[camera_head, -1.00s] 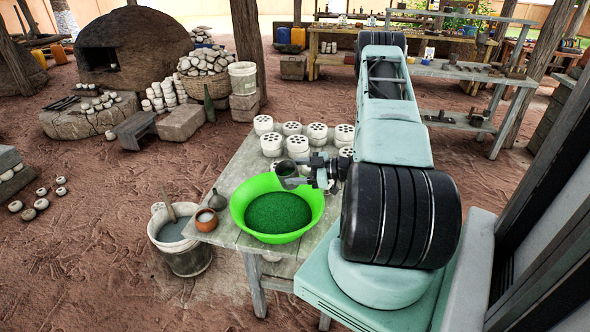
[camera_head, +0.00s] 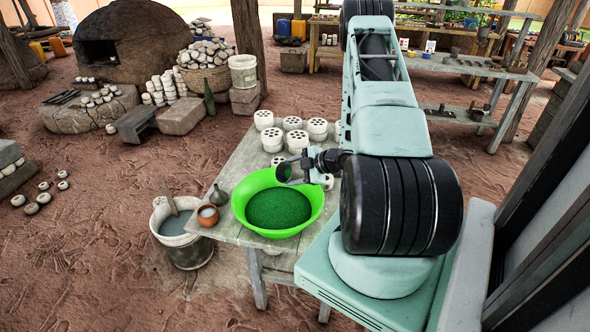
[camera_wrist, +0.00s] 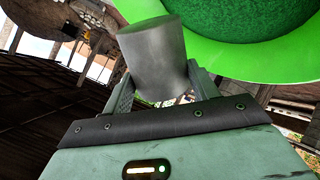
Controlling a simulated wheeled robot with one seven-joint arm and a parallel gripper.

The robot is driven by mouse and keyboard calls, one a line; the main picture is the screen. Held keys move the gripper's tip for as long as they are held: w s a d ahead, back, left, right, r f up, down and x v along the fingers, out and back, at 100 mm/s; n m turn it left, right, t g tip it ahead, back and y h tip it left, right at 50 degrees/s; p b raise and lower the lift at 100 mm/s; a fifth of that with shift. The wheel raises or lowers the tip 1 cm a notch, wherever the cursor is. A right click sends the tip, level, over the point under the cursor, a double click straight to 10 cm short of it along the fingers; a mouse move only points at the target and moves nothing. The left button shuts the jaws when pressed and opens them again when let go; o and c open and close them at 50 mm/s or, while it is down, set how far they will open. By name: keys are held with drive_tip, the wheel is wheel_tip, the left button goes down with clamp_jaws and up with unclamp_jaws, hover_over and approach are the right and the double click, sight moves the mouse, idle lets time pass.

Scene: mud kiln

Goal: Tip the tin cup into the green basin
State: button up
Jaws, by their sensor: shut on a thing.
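The tin cup (camera_wrist: 155,55) is a plain grey metal cylinder held between the two fingers of my gripper (camera_wrist: 160,85). In the head view the cup (camera_head: 285,173) lies tilted well over, its round mouth turned left, above the back right part of the green basin's rim. The bright green basin (camera_head: 240,205) stands on the table, with a dark green, grainy-looking middle. It also fills the top right of the wrist view (camera_wrist: 225,62). My gripper (camera_head: 306,166) is shut on the cup, coming from the right. What is inside the cup cannot be seen.
The wooden table (camera_head: 238,160) carries several white perforated pots (camera_head: 272,138) behind the basin. A small brown pot (camera_head: 208,215) and a dark funnel-like vessel (camera_head: 218,195) stand close to the basin's left. A bucket (camera_head: 185,235) of grey liquid is on the ground at left.

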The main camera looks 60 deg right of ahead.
sight(285, 182)
drive_tip(key=shift+w+a+f+n+g+h+b, duration=0.15)
drive_tip(key=shift+a+f+n+g+h+b, duration=0.2)
drive_tip(key=shift+n+h+b, duration=0.35)
drive_tip(key=shift+f+h+b, duration=0.15)
drive_tip(key=shift+h+b, duration=0.25)
drive_tip(key=shift+b, duration=0.05)
drive_tip(key=shift+w+a+f+n+g+h+b, duration=0.1)
drive_tip(key=shift+a+f+n+g+h+b, duration=0.35)
drive_tip(key=shift+b, duration=0.95)
drive_tip(key=shift+w+a+f+n+g+h+b, duration=0.1)
drive_tip(key=shift+a+n+h+b, duration=0.15)
drive_tip(key=shift+h+b, duration=0.8)
drive_tip(key=shift+w+a+f+n+g+h+b, duration=0.1)
drive_tip(key=shift+a+f+n+g+h+b, duration=0.2)
drive_tip(key=shift+b, duration=1.4)
drive_tip(key=shift+a+r+n+h+b, duration=0.1)
drive_tip(key=shift+a+n+h+b, duration=0.3)
drive_tip(key=shift+b, duration=0.6)
drive_tip(key=shift+d+r, duration=0.15)
drive_tip(key=shift+r, duration=0.05)
drive_tip(key=shift+r+p, duration=0.6)
drive_tip(key=shift+p, duration=0.05)
drive_tip(key=shift+w, duration=0.15)
